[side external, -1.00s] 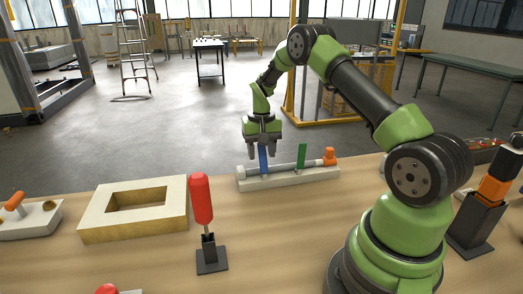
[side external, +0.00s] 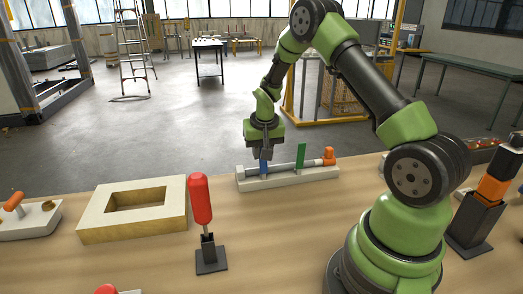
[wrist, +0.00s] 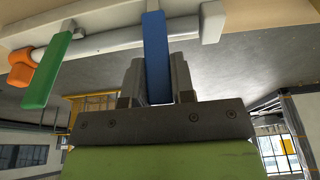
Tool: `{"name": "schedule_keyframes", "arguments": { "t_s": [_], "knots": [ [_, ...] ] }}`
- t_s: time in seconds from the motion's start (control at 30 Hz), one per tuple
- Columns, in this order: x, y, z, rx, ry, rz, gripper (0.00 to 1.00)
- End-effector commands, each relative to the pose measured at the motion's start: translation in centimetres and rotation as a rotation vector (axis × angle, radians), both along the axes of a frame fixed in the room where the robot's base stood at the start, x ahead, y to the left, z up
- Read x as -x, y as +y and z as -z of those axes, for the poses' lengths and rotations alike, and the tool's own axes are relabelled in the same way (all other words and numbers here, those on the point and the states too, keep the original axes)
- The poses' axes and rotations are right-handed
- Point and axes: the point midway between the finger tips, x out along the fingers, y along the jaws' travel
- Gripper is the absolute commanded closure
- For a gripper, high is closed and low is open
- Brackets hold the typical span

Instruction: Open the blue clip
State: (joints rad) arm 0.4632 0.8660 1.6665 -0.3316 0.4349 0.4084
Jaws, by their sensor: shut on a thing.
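The blue clip (side external: 263,166) stands upright on the pale rail block (side external: 290,180) at the back edge of the table. It shows as a long blue bar in the wrist view (wrist: 156,55), running from the block down between my fingers. My gripper (side external: 265,155) is over the clip's upper end and shut on it; the fingers sit on both sides of the blue bar in the wrist view (wrist: 157,85). The fingers hide part of the clip in the side view. A green clip (side external: 301,155) stands upright to its right, apart from my gripper.
A grey rod with an orange end (side external: 329,156) lies along the block. A wooden frame (side external: 100,218) and a red-handled tool in a dark holder (side external: 208,250) stand nearer on the table. A dark holder with an orange piece (side external: 478,222) is at the right.

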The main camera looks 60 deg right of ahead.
Motion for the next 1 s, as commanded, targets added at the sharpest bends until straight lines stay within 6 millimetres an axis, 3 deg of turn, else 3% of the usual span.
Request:
{"name": "schedule_keyframes", "arguments": {
  "t_s": [0.27,0.3,0.4,0.77,1.0],
  "knots": [
    [0.0,-0.1,-0.1,0.004,-0.005,0.0,1.0],
    [0.0,-0.1,-0.1,0.004,-0.005,0.0,0.74],
    [0.0,-0.1,-0.1,0.003,-0.004,0.0,0.51],
    [0.0,0.1,-0.5,0.003,-0.004,0.0,0.51],
    [0.7,0.7,-4.4,0.005,-0.009,0.0,0.51]
  ]
}}
